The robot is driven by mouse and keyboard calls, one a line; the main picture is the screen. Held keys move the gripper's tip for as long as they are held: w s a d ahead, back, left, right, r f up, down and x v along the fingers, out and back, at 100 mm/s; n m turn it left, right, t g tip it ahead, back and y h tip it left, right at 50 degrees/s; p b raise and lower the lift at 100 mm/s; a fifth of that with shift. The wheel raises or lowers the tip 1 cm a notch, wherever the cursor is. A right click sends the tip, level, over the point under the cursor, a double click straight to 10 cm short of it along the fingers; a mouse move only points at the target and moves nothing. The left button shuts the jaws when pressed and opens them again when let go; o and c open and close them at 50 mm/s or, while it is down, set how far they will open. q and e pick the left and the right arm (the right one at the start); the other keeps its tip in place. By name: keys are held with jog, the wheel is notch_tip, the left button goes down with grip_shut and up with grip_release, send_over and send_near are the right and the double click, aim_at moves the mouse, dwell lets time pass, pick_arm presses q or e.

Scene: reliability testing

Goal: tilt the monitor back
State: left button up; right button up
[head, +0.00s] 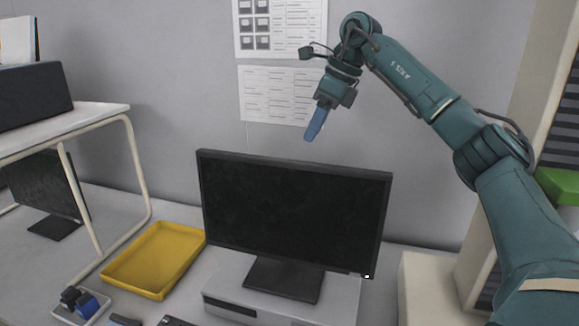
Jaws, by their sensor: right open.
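The black monitor (292,215) stands on its dark stand (284,280), its dark screen facing me. My right gripper (313,130) hangs from the green arm with its blue fingers pointing down. In the picture it is a little above the top edge of the monitor, right of the middle, with a visible gap between them. It is seen edge-on; it is open and holds nothing. My left gripper is not in the picture.
The monitor rests on a light grey box (338,300). A yellow tray (153,262) lies left of it. A small white tray (62,313) holds blue and dark items. A white raised shelf (75,118) stands at left. Printed sheets (280,95) hang on the wall behind.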

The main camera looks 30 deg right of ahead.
aim_at(298, 161)
jog(key=p+x, duration=0.1)
jog(key=x, duration=1)
jog(key=shift+c, duration=0.4)
grip_shut()
